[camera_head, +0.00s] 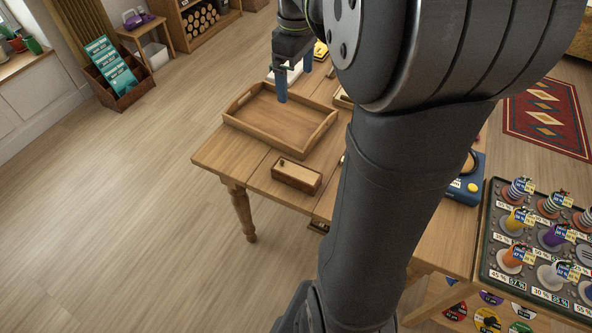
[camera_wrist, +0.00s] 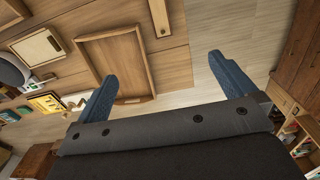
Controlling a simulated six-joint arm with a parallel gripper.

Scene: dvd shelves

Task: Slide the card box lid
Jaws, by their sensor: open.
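The card box (camera_head: 289,186) is a small, long wooden box with brown sides and a pale lid (camera_head: 299,171). It sits on the table near the front edge, and a small dark spot shows at the lid's left end. In the wrist view, a narrow wooden piece at the top looks like the same box (camera_wrist: 159,16). My gripper (camera_head: 295,84) is open and empty, with blue fingers, above the back part of the tray and apart from the card box. In the wrist view, both fingers of my gripper (camera_wrist: 162,70) stand wide apart with nothing between them.
A wooden tray (camera_head: 243,124) with raised rims lies behind the card box on the table (camera_head: 216,158). A pale-topped flat box (camera_wrist: 38,47) lies beside the tray. A board of colored pieces (camera_head: 541,245) stands at the right. Bare table surrounds the card box's left side.

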